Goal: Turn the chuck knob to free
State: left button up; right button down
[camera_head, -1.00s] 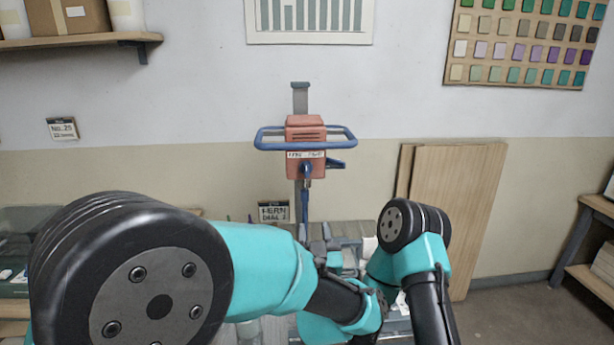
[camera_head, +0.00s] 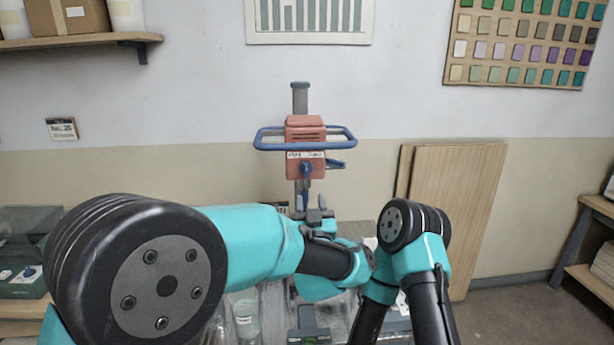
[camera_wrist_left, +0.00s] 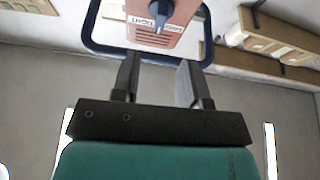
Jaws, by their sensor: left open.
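The mixer head (camera_head: 305,133) is a red box with a blue loop handle (camera_head: 262,138), mounted on a grey post in front of the wall. A blue chuck knob (camera_head: 305,170) is on its lower front. My left gripper (camera_head: 312,207) is just below the knob in the head view. In the wrist view the open, empty fingers (camera_wrist_left: 158,75) point towards the red housing, apart from the knob. My right gripper does not show.
My right arm stands close to the right of my left forearm. Wooden boards (camera_head: 460,215) lean on the wall at right. A wall shelf (camera_head: 80,42) with boxes is at upper left. A clear labelled jar (camera_head: 245,318) shows below my left arm.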

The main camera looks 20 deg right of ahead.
aim_at(307, 173)
pick_arm(q)
jog(key=x, duration=0.9)
jog(key=shift+w+r, duration=0.1)
jog(key=shift+w, duration=0.2)
grip_shut()
